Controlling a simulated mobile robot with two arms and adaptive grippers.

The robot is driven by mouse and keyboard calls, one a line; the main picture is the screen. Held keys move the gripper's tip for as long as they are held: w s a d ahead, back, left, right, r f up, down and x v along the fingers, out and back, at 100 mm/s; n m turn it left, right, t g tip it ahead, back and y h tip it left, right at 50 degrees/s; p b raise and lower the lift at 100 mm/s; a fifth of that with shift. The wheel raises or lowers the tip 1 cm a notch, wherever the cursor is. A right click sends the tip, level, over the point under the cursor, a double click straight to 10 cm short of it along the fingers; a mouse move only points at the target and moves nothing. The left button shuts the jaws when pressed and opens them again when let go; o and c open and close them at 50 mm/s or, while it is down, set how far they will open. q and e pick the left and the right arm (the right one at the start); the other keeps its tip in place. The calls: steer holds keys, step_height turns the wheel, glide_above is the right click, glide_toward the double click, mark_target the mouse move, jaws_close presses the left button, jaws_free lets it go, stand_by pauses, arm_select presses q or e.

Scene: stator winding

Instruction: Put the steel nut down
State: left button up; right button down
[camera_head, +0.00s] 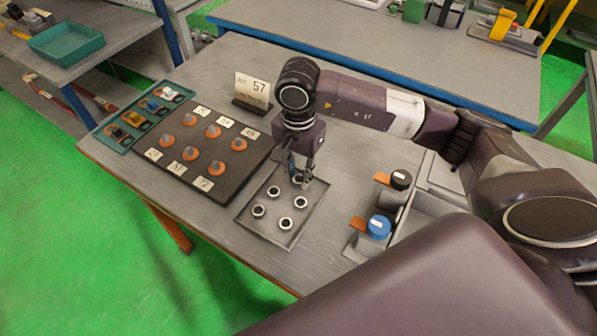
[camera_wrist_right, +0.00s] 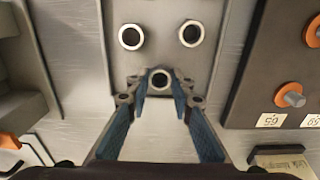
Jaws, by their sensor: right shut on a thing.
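My right gripper (camera_head: 303,182) points down over the far part of a shallow grey tray (camera_head: 247,222) in the head view. In the right wrist view its fingertips (camera_wrist_right: 160,84) are closed around a steel nut (camera_wrist_right: 160,79), a ring with a dark hole. Whether this nut touches the tray floor or hangs just above it I cannot tell. Other steel nuts lie flat in the tray, such as one at the left (camera_head: 258,211) and one at the front (camera_head: 285,223). Two loose nuts (camera_wrist_right: 130,37) show ahead of the fingers in the wrist view. My left gripper is not in view.
Left of the tray, a dark board (camera_head: 205,191) holds several orange-based pegs with number cards. A green tray (camera_head: 108,132) sits at the table's left edge.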

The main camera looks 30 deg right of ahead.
steer(key=shift+f, duration=0.1)
steer(key=shift+f, duration=0.15)
steer(key=c, duration=1.7)
jaws_free()
steer(key=shift+r, duration=0.3)
steer(key=shift+r+b, duration=1.35)
steer(key=shift+r, duration=4.55)
